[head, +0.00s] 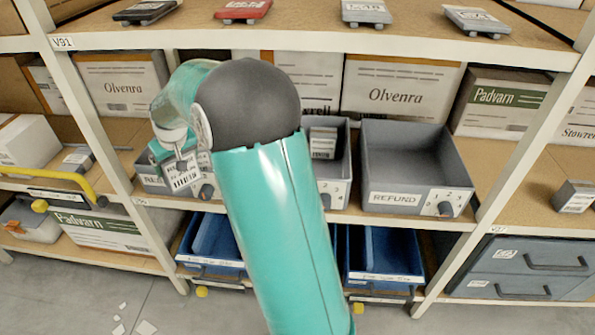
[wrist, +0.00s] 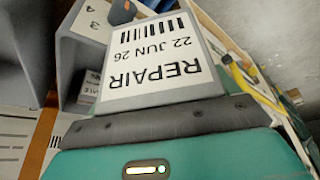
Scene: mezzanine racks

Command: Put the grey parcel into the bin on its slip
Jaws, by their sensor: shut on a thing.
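My gripper (head: 166,150) is shut on the grey parcel (head: 183,176) at the left bin. In the wrist view, the parcel's slip (wrist: 155,65) reads REPAIR, 22 JUN 26, upside down, above my teal gripper (wrist: 150,120). The left grey bin (head: 183,188) is just below and behind the parcel; only the start of its label, "RE", shows. The middle grey bin (head: 338,180) is partly hidden by my arm, label included, and has a small labelled box inside. The right grey bin (head: 395,165) reads REFUND and looks empty.
Several labelled devices, including a red one (head: 243,10), lie on the shelf above. Olvenra cartons (head: 400,92) stand behind the bins. Blue bins (head: 385,255) sit on the shelf below. A rack upright (head: 115,165) and a yellow rail (head: 50,180) are left of my gripper.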

